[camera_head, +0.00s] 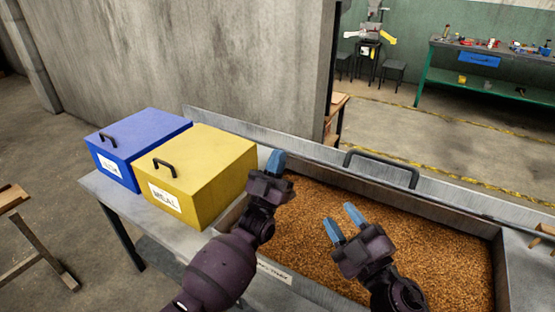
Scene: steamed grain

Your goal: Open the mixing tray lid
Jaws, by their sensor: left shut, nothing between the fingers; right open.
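The mixing tray (501,262) is a grey metal trough filled with brown grain (390,235), which lies uncovered. A long grey panel, which looks like the lid (450,196), stands raised along the tray's back edge. A black bar handle (382,167) shows on it. My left gripper (275,162) is shut and empty, over the tray's left end and left of the handle, apart from it. My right gripper (342,223) is open and empty above the grain, in front of the handle. My arms hide part of the tray's front edge.
A yellow box (215,165) labelled as meal and a blue box (145,135), both with black handles, stand left of the tray. A concrete wall (250,60) rises behind. A green workbench (480,52) with tools is far right.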

